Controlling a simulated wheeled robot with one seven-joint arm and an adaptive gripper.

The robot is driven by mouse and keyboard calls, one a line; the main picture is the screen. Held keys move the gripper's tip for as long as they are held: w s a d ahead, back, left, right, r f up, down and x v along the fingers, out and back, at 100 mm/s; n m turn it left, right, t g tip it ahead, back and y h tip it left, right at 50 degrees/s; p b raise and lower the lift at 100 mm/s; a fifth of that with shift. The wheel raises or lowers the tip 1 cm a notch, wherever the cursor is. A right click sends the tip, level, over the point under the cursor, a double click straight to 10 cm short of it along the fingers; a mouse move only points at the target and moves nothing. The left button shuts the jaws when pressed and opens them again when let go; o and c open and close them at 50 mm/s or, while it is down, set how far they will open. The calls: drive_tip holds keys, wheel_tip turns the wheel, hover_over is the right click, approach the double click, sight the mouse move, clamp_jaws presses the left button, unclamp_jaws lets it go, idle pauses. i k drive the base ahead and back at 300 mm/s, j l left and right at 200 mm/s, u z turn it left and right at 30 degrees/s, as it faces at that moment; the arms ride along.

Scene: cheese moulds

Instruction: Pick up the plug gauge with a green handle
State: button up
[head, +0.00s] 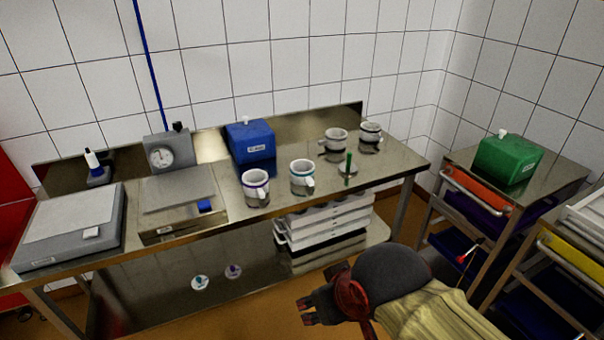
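The plug gauge with a green handle (349,162) stands upright on the steel table, right of the middle, with its handle up and its lower end on a small pale base. It is behind the front edge of the table, near the mugs. My gripper (305,311) is at the bottom of the head view, in front of the table and nearer the camera, well apart from the gauge. Its fingers point left. They are small and dark here, so I cannot tell how far apart they are. I see nothing held between them.
Mugs (303,177) stand left of and behind the gauge. A blue box (250,142), a dial gauge (167,153) and scales (72,226) fill the table's left. White trays (326,228) sit below. A trolley with a green box (508,158) stands right.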

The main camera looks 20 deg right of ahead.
sight(349, 167)
drive_tip(key=i+l+z, duration=0.2)
drive_tip(key=i+l, duration=0.45)
drive_tip(key=i+l+z, duration=0.15)
drive_tip(key=i+l, duration=0.55)
drive_tip(key=i+l+z, duration=0.2)
drive_tip(key=i+l, duration=0.45)
drive_tip(key=i, duration=0.05)
